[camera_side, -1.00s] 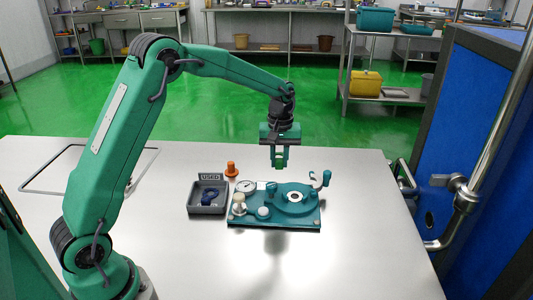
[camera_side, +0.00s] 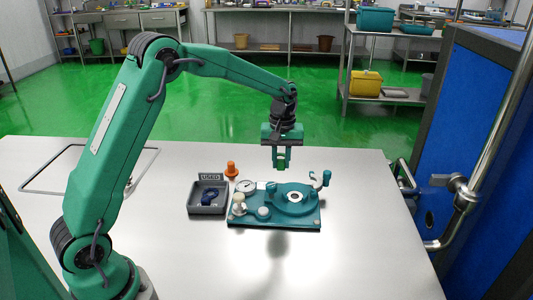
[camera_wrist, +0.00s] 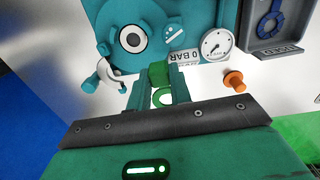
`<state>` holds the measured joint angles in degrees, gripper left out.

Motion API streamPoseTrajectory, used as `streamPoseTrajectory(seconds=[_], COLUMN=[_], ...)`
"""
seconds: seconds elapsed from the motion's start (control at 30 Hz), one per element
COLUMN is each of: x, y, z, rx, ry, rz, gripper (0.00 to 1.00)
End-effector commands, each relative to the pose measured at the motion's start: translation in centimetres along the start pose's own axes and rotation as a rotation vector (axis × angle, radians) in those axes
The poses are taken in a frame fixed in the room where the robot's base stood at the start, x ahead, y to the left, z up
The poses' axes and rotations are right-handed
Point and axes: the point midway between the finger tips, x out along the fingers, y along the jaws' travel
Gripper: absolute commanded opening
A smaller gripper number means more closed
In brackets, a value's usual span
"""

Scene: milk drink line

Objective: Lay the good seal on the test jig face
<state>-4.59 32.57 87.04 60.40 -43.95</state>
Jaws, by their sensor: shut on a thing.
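My gripper (camera_side: 281,163) is shut on a green seal (camera_wrist: 158,73) and holds it in the air above the back of the test jig. A green ring (camera_wrist: 163,103) also shows between the fingers in the wrist view. The teal test jig (camera_side: 313,216) stands on the bench. Its round face has a pale ring with a dark centre (camera_side: 296,196), uncovered, and it also shows at upper left in the wrist view (camera_wrist: 132,39). The seal is apart from the face. A lever with a teal knob (camera_side: 325,178) stands at the jig's right side.
A grey tray marked USED (camera_side: 207,211) holds a dark blue ring (camera_side: 210,197), left of the jig. An orange cone-like piece (camera_side: 231,169) stands behind them. The jig carries a gauge (camera_wrist: 216,44), a 0 BAR plate (camera_wrist: 184,57) and pale knobs. The bench front is clear.

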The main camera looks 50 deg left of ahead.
Motion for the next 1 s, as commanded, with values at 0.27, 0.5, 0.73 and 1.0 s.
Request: streamPoseTrajectory(seconds=[0.27,0.5,0.73,1.0], x=[-1.1,-1.9,-1.9,-1.2], y=[2.5,3.9,4.0,4.0], z=[4.4,7.6,7.9,7.9], rx=[0.039,0.061,0.062,0.062], ry=[0.001,0.001,0.000,-0.001], rz=[0.001,0.001,0.000,-0.001], gripper=[0.00,0.00,0.00,0.00])
